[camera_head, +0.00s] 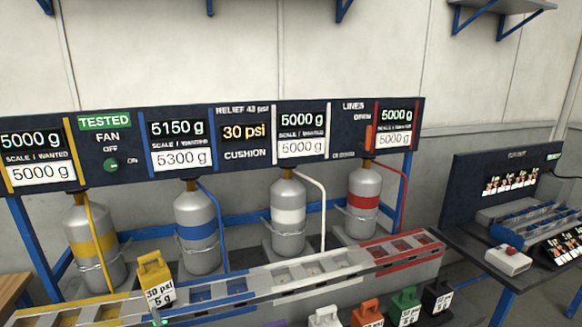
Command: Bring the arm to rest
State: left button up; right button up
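Neither of my grippers nor my arms shows in the head view. The charging panel (230,170) runs across the wall side with readouts of 5000 g, 5150 g, 5000 g and 5000 g. Below it stand the yellow-banded cylinder (93,245), the blue-banded cylinder (197,233), the white-banded cylinder (288,217) and the red-banded cylinder (363,202). A yellow block (155,277) marked 30 psi, 5 g stands at the front, between the yellow and blue sections of the long tray (345,277).
Along the bottom edge are a white block (325,317), an orange block (367,313), a green block (404,306) and a black block (437,298). A side table (545,287) at right holds a white box with a red button (508,260). A wooden top (14,292) shows at left.

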pick_arm(q)
jog(key=s+d+f+m+g+h, duration=0.3)
jog(key=s+d+f+m+h, duration=0.3)
jog(key=s+d+f+h, duration=0.35)
jog(key=s+d+f+m+g+h, duration=0.15)
jog(key=s+f+g, duration=0.25)
jog(key=s, duration=0.4)
jog(key=s+d+f+m+g, duration=0.2)
jog(key=s+f+g, duration=0.15)
jog(key=s, duration=0.35)
jog(key=s+f+g+b, duration=0.1)
jog(key=s+f+b, duration=0.15)
jog(key=f, duration=1.45)
jog(key=s+f+b, duration=0.1)
jog(key=f+b, duration=0.3)
jog(key=f, duration=1.3)
jog(key=s+a+f+b, duration=0.1)
jog(key=s+f, duration=0.6)
jog(key=f, duration=0.2)
jog(key=s+a+f+g+b, duration=0.1)
jog(key=s+a+f+b, duration=0.1)
jog(key=s+f, duration=0.6)
jog(key=shift+a+f+y, duration=0.25)
jog(key=shift+f+y, duration=0.05)
jog(key=shift+f, duration=0.2)
pick_arm(e)
notch_tip(320, 180, down, 10)
jog(key=shift+w, duration=0.35)
